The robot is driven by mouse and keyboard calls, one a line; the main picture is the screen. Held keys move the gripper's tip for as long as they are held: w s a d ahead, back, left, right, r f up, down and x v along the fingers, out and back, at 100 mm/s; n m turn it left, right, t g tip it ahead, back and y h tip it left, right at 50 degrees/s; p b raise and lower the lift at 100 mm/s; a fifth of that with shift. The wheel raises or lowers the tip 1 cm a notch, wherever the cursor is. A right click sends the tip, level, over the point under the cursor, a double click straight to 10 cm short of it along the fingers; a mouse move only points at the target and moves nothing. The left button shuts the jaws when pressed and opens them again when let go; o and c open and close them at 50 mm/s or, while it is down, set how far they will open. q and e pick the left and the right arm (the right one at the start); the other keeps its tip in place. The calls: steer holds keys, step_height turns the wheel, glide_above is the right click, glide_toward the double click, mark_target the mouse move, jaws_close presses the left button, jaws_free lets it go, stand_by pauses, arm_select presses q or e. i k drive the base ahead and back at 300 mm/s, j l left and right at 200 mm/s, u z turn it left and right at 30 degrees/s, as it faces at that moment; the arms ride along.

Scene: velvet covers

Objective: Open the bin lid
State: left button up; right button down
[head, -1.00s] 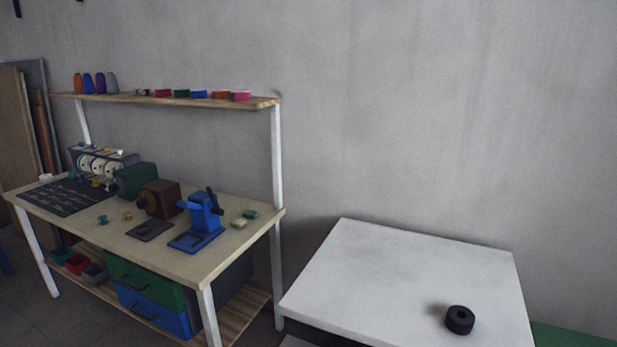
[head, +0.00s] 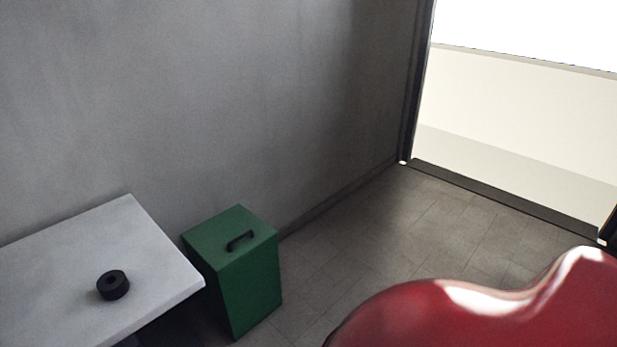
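A green bin (head: 252,290) stands on the floor against the grey wall, just right of the white table, in the head view. Its flat green lid (head: 215,235) is shut and carries a dark bar handle (head: 240,240) on top. Neither of my grippers is in the head view, so their state and distance from the bin do not show.
A white table (head: 70,260) with a black ring-shaped roll (head: 113,285) is left of the bin. A glossy red curved body (head: 480,320) fills the lower right foreground. Tiled floor (head: 370,245) is clear between the bin and a bright doorway (head: 515,130).

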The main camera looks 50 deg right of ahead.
mark_target(226, 238)
steer(key=z, duration=1.1)
steer(key=i+l+u, duration=0.3)
steer(key=i+l, duration=0.65)
steer(key=l, duration=0.1)
